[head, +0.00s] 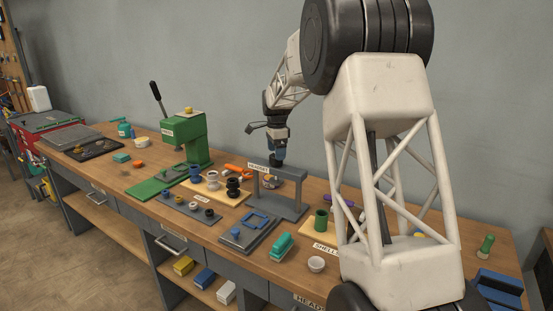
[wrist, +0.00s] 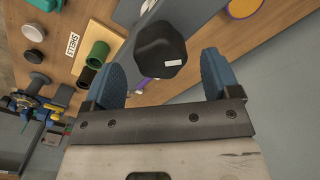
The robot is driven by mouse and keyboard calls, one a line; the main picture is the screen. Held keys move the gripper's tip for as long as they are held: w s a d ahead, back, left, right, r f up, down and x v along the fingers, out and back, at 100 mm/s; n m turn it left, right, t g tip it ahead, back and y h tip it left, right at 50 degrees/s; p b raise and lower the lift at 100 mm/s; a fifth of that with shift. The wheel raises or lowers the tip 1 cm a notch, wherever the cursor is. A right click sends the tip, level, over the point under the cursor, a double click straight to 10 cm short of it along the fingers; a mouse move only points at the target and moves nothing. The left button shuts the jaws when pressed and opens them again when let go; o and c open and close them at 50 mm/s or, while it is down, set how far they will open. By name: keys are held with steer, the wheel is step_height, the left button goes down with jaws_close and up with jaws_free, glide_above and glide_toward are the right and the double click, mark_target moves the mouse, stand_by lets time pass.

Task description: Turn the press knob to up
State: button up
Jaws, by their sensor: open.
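The press knob is dark and faceted with a small white mark. It shows in the wrist view (wrist: 158,42) between the two blue fingers, with the mark towards its lower right. In the head view the dark knob (head: 275,161) sits on top of the grey press frame (head: 290,173), just under my gripper (head: 279,150). My gripper also shows in the wrist view (wrist: 163,65); its fingers are open, one on each side of the knob, with gaps visible. Whether the fingertips reach down around the knob or stop above it, I cannot tell.
A green lever press (head: 185,137) stands to the left. My arm covers the bench's right part. The wall stands behind.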

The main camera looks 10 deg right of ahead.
steer(key=shift+f, duration=1.6)
steer(key=c, duration=0.9)
